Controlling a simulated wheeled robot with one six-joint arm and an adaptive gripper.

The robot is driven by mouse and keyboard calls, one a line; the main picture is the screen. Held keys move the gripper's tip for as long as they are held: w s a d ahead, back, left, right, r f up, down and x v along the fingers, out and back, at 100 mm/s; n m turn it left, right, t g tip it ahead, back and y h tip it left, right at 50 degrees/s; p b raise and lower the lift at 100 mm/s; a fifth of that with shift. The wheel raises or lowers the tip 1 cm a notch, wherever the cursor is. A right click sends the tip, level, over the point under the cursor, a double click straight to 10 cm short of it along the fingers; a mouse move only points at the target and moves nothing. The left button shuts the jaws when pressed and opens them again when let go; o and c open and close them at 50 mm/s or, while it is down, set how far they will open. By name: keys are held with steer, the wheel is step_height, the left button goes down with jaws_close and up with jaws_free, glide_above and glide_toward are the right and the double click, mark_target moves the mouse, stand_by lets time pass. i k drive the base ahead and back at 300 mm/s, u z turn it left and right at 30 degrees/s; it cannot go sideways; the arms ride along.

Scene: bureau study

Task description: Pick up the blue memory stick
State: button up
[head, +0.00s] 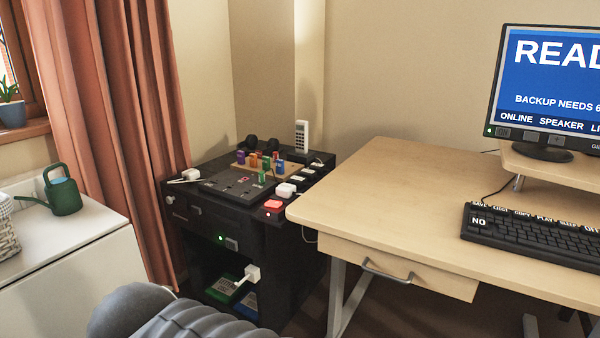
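Several small coloured sticks stand upright on a wooden holder (238,166) on top of the black cabinet (215,207), left of the desk. They show purple, orange, green, red and blue tones. At this size I cannot be sure which is the blue memory stick. My gripper is not in view.
A white cupboard (75,265) is at left.

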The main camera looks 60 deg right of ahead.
mark_target(279, 163)
steer(key=z, duration=1.3)
